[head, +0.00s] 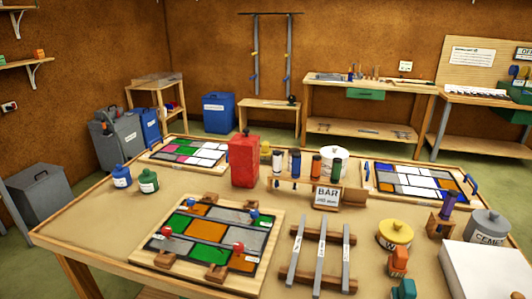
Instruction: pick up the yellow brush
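I cannot clearly make out a yellow brush. A small yellow object (265,149) stands behind the right side of the red canister (244,162), partly hidden, and is too small to identify. A yellow tin (396,235) stands right of centre on the workbench (90,220). Neither of my grippers shows in the head view.
The leaded panel (208,228) lies front left, with a rack of metal bars (320,250) beside it. A tube rack (300,183), grey cement tin (488,231) and white block (485,272) crowd the right half. The left front corner is bare.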

